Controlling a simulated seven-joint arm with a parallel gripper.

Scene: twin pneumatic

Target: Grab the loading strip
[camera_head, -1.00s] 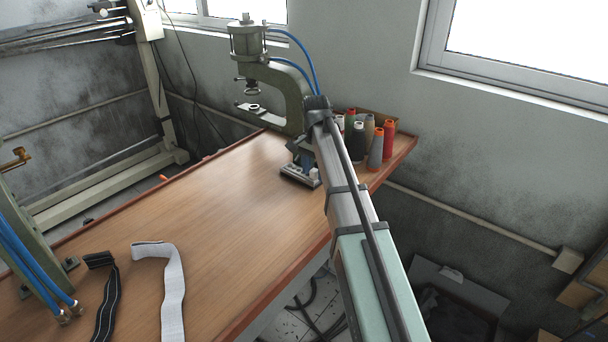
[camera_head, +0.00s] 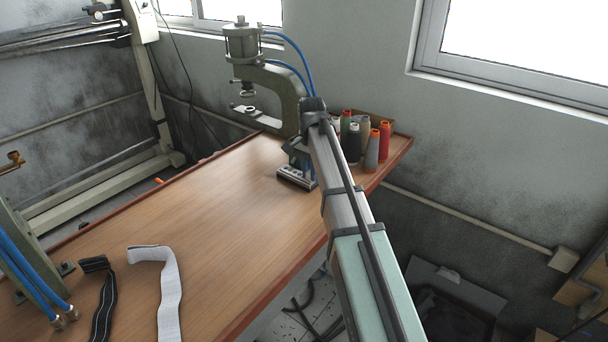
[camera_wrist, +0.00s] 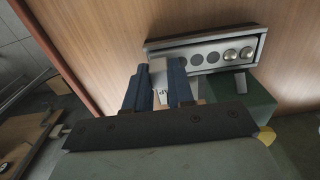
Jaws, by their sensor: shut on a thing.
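The loading strip is a small grey metal bar with a row of round seats. It shows in the wrist view (camera_wrist: 205,42), just beyond my fingertips, with shiny studs in the two right-hand seats and dark discs in the others. In the head view the strip (camera_head: 296,178) is at the far right part of the table. My gripper (camera_wrist: 160,72) has blue fingers and is shut on the strip at its near side, left of its middle. The exact contact is hidden by the fingers. I cannot tell whether the strip rests on the table. In the head view my gripper (camera_head: 302,160) is partly hidden by my arm.
A green C-frame pneumatic press (camera_head: 285,85) stands behind my gripper. Several thread spools (camera_head: 372,150) stand in a tray to the right. A black strap (camera_head: 105,290) and a white strap (camera_head: 168,285) lie at front left. The middle of the wooden table (camera_head: 205,215) is clear.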

